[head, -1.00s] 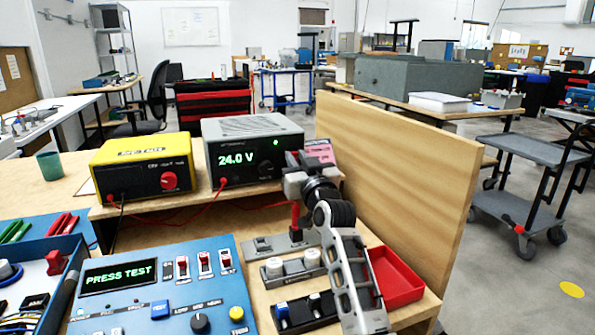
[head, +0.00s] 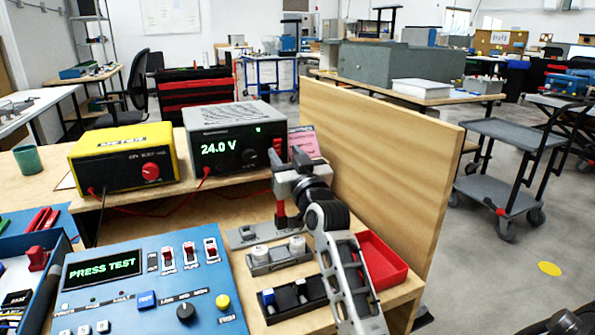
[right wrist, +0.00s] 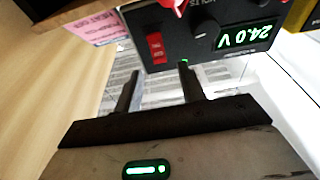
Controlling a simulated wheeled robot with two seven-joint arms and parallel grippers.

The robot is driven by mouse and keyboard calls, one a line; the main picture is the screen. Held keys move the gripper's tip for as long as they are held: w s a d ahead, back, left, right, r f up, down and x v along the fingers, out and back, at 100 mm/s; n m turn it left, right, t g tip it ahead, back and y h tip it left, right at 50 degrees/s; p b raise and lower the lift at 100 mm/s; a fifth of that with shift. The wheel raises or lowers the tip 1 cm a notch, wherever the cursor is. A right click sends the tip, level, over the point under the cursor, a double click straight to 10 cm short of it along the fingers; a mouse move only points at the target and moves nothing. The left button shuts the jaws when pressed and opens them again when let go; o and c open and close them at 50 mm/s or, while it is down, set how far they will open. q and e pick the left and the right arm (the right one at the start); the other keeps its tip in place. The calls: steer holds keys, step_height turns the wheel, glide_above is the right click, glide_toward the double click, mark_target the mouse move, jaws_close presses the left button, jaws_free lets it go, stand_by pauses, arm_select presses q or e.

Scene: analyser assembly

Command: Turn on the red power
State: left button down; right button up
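The grey power supply (head: 236,116) stands on the raised shelf, with its display (head: 218,149) lit green at 24.0 V. Its red rocker switch (right wrist: 156,47) is on the black front panel in the right wrist view, beside a knob. In the head view the switch (head: 277,147) is small and close to my gripper. My right gripper (head: 287,163) faces this panel; in the wrist view its two fingers (right wrist: 159,72) are apart and empty, with the switch just beyond and between their tips. I see no clear contact. My left gripper is not in view.
A yellow supply (head: 123,158) stands left. Below are a blue panel (head: 130,290) reading PRESS TEST, with red switches, a black holder (head: 290,303) and a red tray (head: 385,262). A wooden partition (head: 375,150) rises at the right. Red leads cross the shelf.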

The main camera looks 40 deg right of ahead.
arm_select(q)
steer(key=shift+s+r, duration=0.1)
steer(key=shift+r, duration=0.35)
arm_select(e)
steer(key=v, duration=0.8)
steer(key=shift+s, duration=0.2)
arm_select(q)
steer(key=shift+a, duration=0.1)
